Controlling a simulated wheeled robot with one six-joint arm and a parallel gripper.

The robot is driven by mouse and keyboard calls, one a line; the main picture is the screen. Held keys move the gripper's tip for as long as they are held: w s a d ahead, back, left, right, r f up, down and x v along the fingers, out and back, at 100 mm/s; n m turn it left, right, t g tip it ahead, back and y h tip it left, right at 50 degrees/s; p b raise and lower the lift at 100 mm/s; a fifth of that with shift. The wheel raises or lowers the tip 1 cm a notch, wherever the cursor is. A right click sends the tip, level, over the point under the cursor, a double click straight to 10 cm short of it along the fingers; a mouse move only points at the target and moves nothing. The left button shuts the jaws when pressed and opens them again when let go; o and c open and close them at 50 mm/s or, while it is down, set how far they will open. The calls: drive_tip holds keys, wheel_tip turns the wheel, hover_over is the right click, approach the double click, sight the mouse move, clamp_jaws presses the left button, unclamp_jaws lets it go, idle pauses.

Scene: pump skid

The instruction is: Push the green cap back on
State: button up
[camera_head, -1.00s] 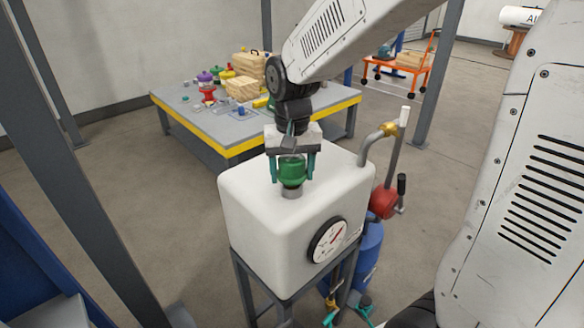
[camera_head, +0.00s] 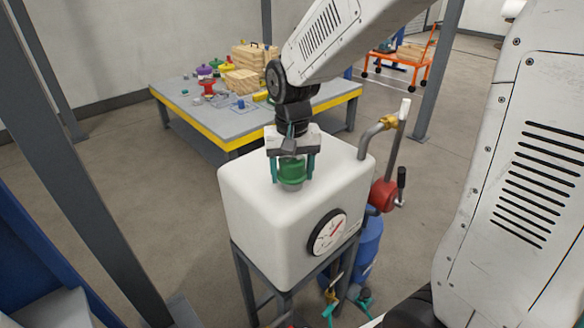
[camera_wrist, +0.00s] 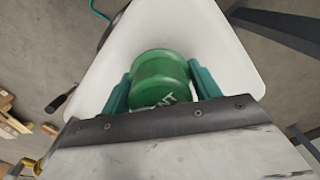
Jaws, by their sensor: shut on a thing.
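The green cap (camera_head: 291,171) is between the teal fingers of my gripper (camera_head: 293,179), over the top of the white tank (camera_head: 240,183). My gripper is shut on the cap and points straight down. In the head view the cap sits low over the grey neck (camera_head: 291,187), and only a little of the neck shows below it. In the wrist view the cap (camera_wrist: 160,80) fills the space between both fingers, with part of white lettering on it. The gripper body hides the cap's near edge there.
A round gauge (camera_head: 328,233) is on the tank's front. A pipe with a red valve (camera_head: 384,194) rises at the tank's right, and a blue cylinder (camera_head: 368,245) stands below it. A grey table with yellow edging (camera_head: 203,133) holds several objects behind.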

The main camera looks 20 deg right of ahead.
drive_tip(key=shift+f, duration=0.1)
drive_tip(key=o, duration=1.3)
drive_tip(key=shift+c, duration=0.2)
wheel_tip(320, 180, up, 8)
drive_tip(key=shift+f, duration=0.1)
drive_tip(key=s+d+r+n, duration=0.1)
drive_tip(key=s, duration=1)
drive_tip(key=s+d+n+t, duration=0.1)
drive_tip(key=s+d+n, duration=0.1)
drive_tip(key=s, duration=0.9)
drive_tip(key=shift+r, duration=0.4)
